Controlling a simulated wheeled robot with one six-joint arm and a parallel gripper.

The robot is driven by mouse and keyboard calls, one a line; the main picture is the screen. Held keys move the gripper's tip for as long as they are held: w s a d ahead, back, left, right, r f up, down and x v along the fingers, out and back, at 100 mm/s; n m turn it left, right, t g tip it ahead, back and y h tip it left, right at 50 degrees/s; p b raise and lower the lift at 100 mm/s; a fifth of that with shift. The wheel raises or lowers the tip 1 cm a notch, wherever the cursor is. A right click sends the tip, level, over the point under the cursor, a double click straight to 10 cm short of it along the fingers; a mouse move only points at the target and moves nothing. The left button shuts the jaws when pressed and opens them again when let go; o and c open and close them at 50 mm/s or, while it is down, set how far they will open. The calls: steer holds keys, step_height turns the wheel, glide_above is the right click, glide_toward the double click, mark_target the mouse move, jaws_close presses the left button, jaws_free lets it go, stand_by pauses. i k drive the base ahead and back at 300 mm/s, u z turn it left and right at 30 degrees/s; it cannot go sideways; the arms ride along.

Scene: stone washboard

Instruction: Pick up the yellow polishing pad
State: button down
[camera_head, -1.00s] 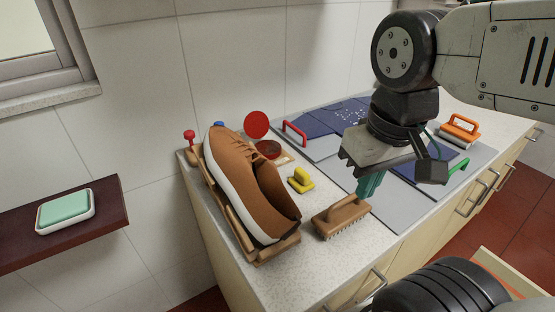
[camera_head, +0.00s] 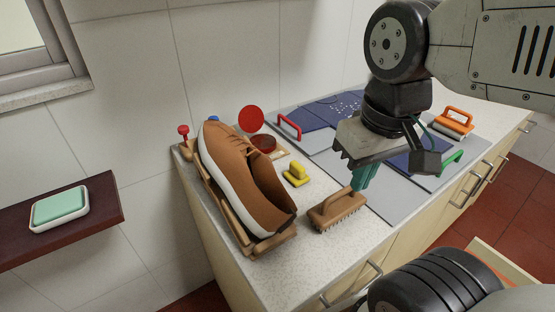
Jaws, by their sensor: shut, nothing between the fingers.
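The yellow polishing pad (camera_head: 296,174) lies on the speckled countertop, between the brown shoe and the grey board. It has a yellow handle block on top of a flat base. My gripper (camera_head: 359,184) points down with its teal fingers shut, to the right of the pad and apart from it. The fingertips are close to the handle of a brown brush (camera_head: 338,210); I cannot tell whether they touch it. Nothing covers the pad in this view.
A brown shoe (camera_head: 243,180) sits on a wooden rack (camera_head: 272,243) left of the pad. A round red tin (camera_head: 262,143) stands behind it. A soap dish (camera_head: 60,208) is on the shelf.

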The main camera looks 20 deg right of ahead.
mark_target(297, 175)
steer(key=k, duration=1)
steer(key=z, duration=1.25)
steer(key=i, duration=0.95)
steer(key=u, duration=1.1)
